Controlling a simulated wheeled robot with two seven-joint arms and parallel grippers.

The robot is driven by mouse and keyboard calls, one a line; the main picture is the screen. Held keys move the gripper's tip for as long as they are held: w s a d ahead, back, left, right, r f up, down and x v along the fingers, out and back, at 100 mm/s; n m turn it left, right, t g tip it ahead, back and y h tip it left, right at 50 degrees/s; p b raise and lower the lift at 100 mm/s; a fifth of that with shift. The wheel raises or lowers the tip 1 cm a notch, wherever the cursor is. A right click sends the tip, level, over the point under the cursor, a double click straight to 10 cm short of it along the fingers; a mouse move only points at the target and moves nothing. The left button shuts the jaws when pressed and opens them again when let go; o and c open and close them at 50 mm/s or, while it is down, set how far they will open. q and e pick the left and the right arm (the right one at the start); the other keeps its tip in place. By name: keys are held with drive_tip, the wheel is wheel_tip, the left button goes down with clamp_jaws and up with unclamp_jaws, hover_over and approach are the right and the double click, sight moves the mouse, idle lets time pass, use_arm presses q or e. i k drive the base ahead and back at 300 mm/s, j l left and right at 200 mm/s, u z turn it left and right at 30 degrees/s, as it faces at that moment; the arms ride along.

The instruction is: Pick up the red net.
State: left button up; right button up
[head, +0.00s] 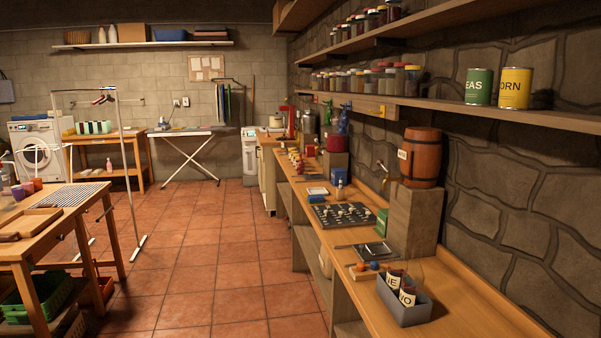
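I cannot make out a red net anywhere in the head view. A small orange-red crate (96,292) is on the floor by the left table, partly hidden by its leg, and its contents cannot be made out. Neither of my grippers is in view.
A wooden table (60,228) with a green basket (40,298) below is left. The tiled floor (215,260) between is clear.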

sight(300, 167)
drive_tip(key=i+j+u, duration=0.25)
drive_tip(key=i+u, duration=0.25)
drive_tip(key=i, duration=0.2)
drive_tip(key=i+u, duration=0.2)
drive_tip(key=i, duration=2.2)
drive_tip(key=i+z, duration=0.1)
drive_tip(key=i, duration=0.85)
drive_tip(key=i+j+z, duration=0.1)
drive_tip(key=i, duration=0.9)
drive_tip(key=i+j+z, duration=0.1)
drive_tip(key=i+z, duration=0.3)
drive_tip(key=i+j+z, duration=0.25)
drive_tip(key=z, duration=0.2)
drive_tip(key=i+j+z, duration=0.7)
drive_tip(key=j+z, duration=0.15)
drive_tip(key=i+j+z, duration=0.2)
drive_tip(key=j+z, duration=0.2)
drive_tip(key=j, duration=0.2)
drive_tip(key=i+j+z, duration=0.1)
drive_tip(key=j+z, duration=0.3)
drive_tip(key=j, duration=0.15)
